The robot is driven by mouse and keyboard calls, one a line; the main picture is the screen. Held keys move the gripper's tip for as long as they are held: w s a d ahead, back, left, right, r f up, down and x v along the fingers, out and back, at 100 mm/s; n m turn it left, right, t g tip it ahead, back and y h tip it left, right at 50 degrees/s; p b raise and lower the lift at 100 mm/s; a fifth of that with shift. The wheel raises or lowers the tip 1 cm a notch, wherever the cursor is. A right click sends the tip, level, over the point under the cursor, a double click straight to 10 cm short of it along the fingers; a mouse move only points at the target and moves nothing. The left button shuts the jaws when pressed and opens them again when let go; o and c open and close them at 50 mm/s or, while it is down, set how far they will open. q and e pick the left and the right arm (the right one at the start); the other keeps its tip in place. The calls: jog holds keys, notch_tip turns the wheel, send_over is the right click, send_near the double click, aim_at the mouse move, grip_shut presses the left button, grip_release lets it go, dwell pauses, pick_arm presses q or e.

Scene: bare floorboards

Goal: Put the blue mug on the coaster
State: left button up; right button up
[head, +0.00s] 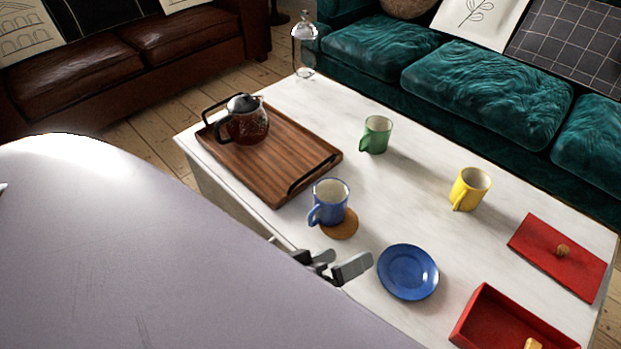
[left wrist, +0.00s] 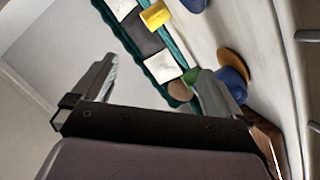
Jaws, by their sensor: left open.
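The blue mug (head: 329,203) stands upright at the front edge of the white table, handle to the left. The round brown coaster (head: 344,231) shows under and to the right of its base; the mug overlaps its left part and looks off-centre. I cannot tell if the base is fully on it. My right gripper is out of view.
A wooden tray (head: 270,177) with a glass coffee pot (head: 246,122) is left of the mug. A green mug (head: 376,134) and yellow mug (head: 470,188) stand behind. A blue plate (head: 408,272), red box (head: 507,327) and red lid (head: 558,258) lie right.

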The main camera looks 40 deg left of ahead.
pick_arm(q)
jog(key=s+a+f+m+g+y, duration=0.2)
jog(key=s+a+f+m+g, duration=0.1)
jog(key=f+m, duration=0.4)
jog(key=shift+s+a+m+g+y, duration=0.25)
jog(key=shift+s+m+g+y, duration=0.05)
jog(key=shift+s+m+g, duration=0.15)
